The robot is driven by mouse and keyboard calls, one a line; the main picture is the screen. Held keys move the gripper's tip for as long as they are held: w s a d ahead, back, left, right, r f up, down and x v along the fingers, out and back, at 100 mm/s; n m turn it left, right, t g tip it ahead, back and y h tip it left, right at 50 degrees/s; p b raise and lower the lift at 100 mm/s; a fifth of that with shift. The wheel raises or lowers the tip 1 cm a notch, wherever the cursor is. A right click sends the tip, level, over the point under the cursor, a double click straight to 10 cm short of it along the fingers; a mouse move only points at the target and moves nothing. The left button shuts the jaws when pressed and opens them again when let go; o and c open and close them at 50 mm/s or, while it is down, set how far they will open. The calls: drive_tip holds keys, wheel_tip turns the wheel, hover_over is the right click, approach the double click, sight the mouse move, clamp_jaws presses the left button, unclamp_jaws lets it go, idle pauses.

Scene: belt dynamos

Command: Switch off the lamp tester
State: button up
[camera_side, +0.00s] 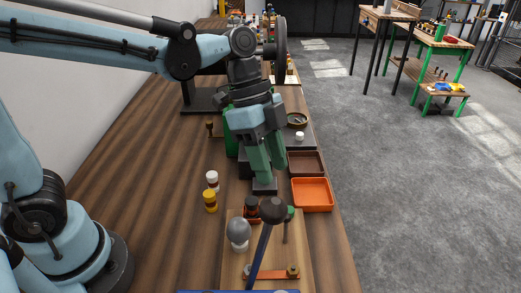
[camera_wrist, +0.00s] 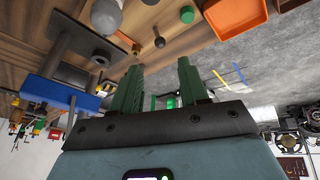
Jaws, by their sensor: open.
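No part is clearly marked as the lamp tester or its switch. A wooden board (camera_side: 232,270) at the front of the bench carries a grey bulb-like ball on a white base (camera_side: 238,232), a dark ball-topped blue lever (camera_side: 272,210), a green-topped stick (camera_side: 288,222) and an orange strip (camera_side: 272,276). My gripper (camera_side: 264,174) points down over the bench, beyond this board and left of the orange tray. Its green fingers also show in the wrist view (camera_wrist: 160,72), apart with nothing seen between them. A dark block (camera_side: 264,186) sits at or just below the fingertips; contact cannot be told.
The orange tray (camera_side: 330,195) and a brown tray (camera_side: 319,164) line the bench's right edge. White-topped (camera_side: 212,180) and yellow (camera_side: 210,202) bottles stand left of my gripper. A dark round dish (camera_side: 297,116) is farther back. Bare bench (camera_side: 140,200) lies to the left.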

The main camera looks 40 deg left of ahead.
sight(286, 228)
drive_tip(key=x, duration=1.2)
